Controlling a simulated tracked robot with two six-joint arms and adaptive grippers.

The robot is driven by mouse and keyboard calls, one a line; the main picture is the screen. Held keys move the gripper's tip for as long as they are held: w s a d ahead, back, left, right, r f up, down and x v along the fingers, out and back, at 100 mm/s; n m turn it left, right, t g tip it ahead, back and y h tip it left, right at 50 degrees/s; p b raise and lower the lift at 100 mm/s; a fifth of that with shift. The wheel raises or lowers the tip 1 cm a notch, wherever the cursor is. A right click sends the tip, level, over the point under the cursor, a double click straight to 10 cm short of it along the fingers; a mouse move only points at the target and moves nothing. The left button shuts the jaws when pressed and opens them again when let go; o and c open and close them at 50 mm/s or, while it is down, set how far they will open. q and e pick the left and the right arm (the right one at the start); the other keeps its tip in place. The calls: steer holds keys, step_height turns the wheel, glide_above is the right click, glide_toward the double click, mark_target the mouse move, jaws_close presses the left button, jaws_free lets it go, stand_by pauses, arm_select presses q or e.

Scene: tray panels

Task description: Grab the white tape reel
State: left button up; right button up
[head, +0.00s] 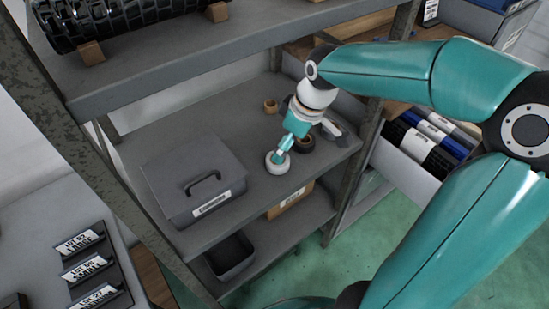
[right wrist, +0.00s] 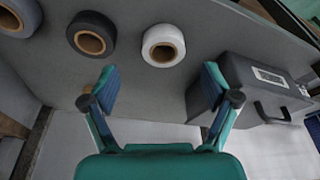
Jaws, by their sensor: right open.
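The white tape reel (right wrist: 163,34) lies flat on the grey shelf, its brown core showing in the right wrist view. It also shows in the head view (head: 278,169) near the shelf's front edge. My right gripper (right wrist: 158,82) is open and empty, its two fingers spread wide. In the right wrist view the reel lies beyond the fingertips, roughly centred between them. In the head view my right gripper (head: 285,149) appears right at the reel, partly covering it. I cannot tell the exact gap. My left gripper is not in view.
A black tape reel (right wrist: 91,20) lies left of the white one in the right wrist view; a grey reel (right wrist: 21,8) is farther left. A lidded grey box (head: 172,181) stands left on the shelf in the head view. An upper shelf (head: 190,55) and metal posts limit room.

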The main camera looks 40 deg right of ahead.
mark_target(273, 168)
steer(key=x, duration=0.6)
steer(key=shift+w+a+b, duration=0.3)
steer(key=shift+a+b, duration=0.05)
steer(key=shift+r, duration=0.1)
steer(key=c, duration=1.2)
steer(key=shift+r, duration=0.1)
